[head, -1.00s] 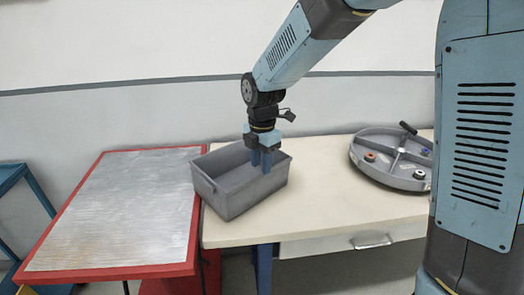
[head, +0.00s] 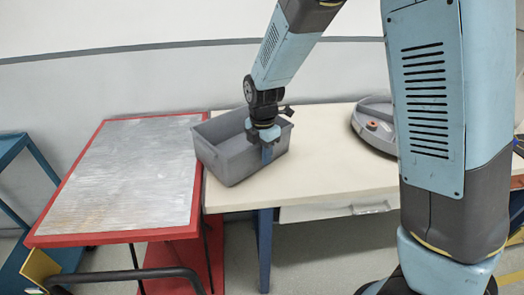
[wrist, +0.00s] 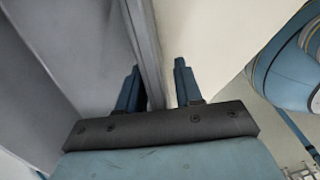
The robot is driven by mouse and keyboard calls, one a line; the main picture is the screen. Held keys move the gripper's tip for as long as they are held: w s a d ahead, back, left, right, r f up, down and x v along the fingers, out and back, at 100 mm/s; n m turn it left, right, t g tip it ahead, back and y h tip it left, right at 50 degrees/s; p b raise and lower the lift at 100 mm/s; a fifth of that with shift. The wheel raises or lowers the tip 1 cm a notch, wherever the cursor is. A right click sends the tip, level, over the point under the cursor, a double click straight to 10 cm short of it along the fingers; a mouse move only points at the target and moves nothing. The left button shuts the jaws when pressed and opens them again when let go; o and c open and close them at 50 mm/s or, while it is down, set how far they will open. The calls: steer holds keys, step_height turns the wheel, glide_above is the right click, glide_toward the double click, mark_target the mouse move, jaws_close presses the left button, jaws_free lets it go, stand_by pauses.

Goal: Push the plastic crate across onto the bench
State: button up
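The grey plastic crate (head: 225,160) stands at the left end of the cream bench (head: 325,180). Its left corner reaches slightly past the bench edge towards the red-framed metal-topped table (head: 130,165). My gripper (head: 266,155) is at the crate's near right side, pointing down. In the wrist view my gripper (wrist: 158,88) straddles the crate's wall (wrist: 148,45), one finger inside and one outside. A narrow gap shows between the outer finger and the wall, so the fingers look open. The crate's underside is hidden.
A round grey divided tray (head: 370,125) lies on the bench to the right, partly hidden by my arm. A blue frame (head: 15,185) stands at the far left. A drawer with a handle (head: 370,208) is under the bench. The bench between crate and tray is clear.

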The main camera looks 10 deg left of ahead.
steer(key=shift+c, duration=0.3)
jaws_close()
stand_by(1.0)
